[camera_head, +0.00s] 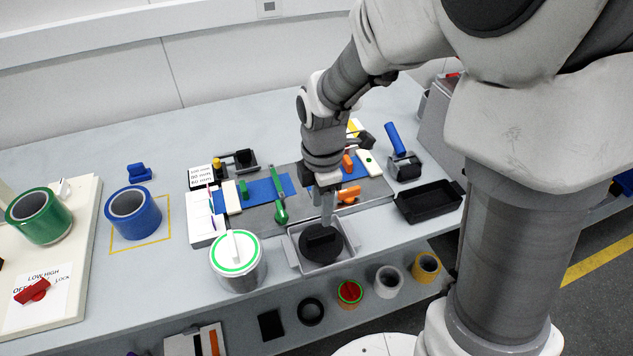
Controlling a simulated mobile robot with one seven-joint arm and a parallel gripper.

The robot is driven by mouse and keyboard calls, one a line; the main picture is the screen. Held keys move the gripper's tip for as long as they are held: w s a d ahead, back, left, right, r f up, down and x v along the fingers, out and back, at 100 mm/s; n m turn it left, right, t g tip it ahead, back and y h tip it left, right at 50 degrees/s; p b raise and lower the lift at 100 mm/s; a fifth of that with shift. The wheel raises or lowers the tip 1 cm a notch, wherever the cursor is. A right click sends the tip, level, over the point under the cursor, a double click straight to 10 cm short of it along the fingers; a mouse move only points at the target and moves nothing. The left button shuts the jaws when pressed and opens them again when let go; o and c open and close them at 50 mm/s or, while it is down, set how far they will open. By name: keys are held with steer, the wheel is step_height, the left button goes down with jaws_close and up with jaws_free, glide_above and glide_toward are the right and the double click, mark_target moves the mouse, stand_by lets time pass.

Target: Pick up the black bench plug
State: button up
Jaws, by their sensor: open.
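The black bench plug, which I take to be the round black piece with a raised bar on top (322,246), sits inside a shallow grey tray (298,262) near the bench's front edge. My gripper (328,215) points down over the tray, just above and slightly behind the plug. It is open, and nothing shows between its fingers.
A white canister with a green-ringed lid (237,262) stands close left of the tray. A black bin (428,202) is to the right. Behind lies a grey board (262,217) with coloured tools. A blue ring (133,213) is further left. Several rings line the lower shelf.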

mark_target(321, 234)
step_height(321, 234, down, 3)
steer(key=shift+s+f, duration=0.15)
steer(key=shift+f, duration=1.15)
steer(key=shift+s+f, duration=0.1)
steer(key=shift+f, duration=1.2)
jaws_close()
